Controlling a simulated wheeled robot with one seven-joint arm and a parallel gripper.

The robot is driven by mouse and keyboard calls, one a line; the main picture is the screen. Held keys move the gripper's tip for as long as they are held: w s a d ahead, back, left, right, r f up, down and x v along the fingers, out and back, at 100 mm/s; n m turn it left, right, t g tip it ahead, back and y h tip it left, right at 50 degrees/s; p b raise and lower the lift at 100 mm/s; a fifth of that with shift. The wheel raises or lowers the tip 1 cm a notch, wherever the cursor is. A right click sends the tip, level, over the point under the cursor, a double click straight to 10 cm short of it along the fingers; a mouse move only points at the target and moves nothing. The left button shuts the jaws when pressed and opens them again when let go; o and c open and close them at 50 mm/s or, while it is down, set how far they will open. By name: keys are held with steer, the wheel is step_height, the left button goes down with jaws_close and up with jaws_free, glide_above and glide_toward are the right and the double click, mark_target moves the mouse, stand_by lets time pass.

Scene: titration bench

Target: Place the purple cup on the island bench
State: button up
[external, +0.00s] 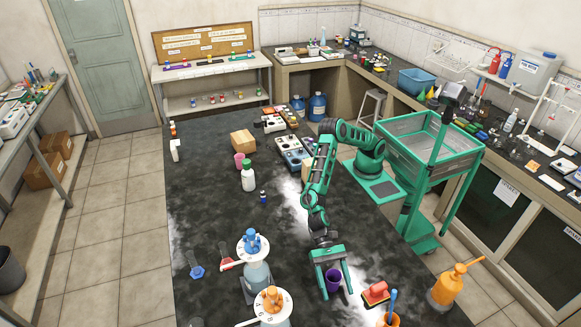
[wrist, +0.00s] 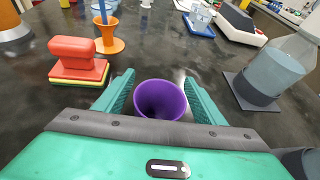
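The purple cup (external: 333,280) stands upright on the dark island bench (external: 215,207), near its front end. In the wrist view the purple cup (wrist: 160,100) is seen from above, with its open mouth between the two green fingers. My gripper (external: 332,283) is open around the cup and low over the bench. In the wrist view my gripper (wrist: 160,98) has a finger on each side of the cup, with a small gap showing on the left. Contact on the right side is hard to tell. The lower part of the cup is hidden by the gripper body in the wrist view.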

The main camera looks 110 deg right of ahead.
steer(key=v, duration=1.2)
stand_by(0.4)
